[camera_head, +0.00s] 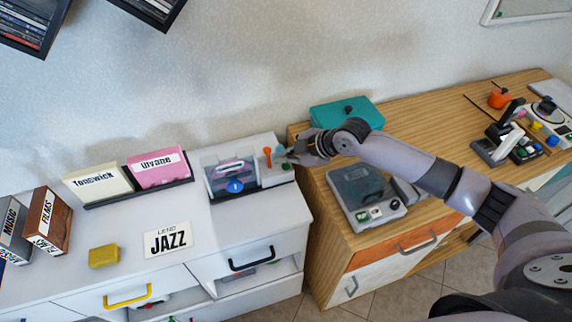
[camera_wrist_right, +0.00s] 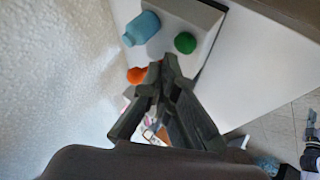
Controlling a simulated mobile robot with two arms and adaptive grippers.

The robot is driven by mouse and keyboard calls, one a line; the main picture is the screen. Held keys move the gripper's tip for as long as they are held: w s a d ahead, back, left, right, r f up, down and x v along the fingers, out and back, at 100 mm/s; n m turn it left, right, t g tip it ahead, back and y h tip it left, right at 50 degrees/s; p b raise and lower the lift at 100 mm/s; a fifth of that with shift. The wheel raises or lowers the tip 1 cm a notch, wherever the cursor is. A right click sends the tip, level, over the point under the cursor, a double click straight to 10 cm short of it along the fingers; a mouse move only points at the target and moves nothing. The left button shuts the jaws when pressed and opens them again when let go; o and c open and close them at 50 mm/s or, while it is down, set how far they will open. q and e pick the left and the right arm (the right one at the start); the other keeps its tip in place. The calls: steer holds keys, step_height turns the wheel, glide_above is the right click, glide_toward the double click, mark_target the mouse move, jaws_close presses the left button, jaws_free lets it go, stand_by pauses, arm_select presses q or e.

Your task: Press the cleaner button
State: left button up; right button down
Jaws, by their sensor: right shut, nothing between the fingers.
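The cleaner (camera_head: 222,157) is a white box with a clear window, standing on the white cabinet against the wall. A round green button (camera_head: 286,166) sits on its right part; it also shows in the right wrist view (camera_wrist_right: 185,42). Beside the button are a light blue bottle (camera_wrist_right: 142,28) and an orange knob (camera_head: 267,153). My right gripper (camera_head: 289,154) is shut and empty, just over the cleaner's right end. In the right wrist view its fingertips (camera_wrist_right: 160,68) lie near the orange knob and point towards the bottle and button, seemingly apart from the button. My left gripper is not in view.
A teal box (camera_head: 335,114) and a grey turntable-like device (camera_head: 365,194) stand on the wooden cabinet to the right. The wall is close behind.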

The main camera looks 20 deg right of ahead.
mark_target(285, 168)
steer(key=shift+f, duration=0.1)
steer(key=shift+f, duration=0.35)
steer(key=shift+f+b, duration=0.5)
stand_by(0.8)
steer(key=shift+r, duration=0.1)
steer(key=shift+r+p, duration=0.75)
steer(key=shift+r, duration=0.1)
step_height(285, 168, up, 5)
steer(key=p, duration=0.4)
stand_by(0.5)
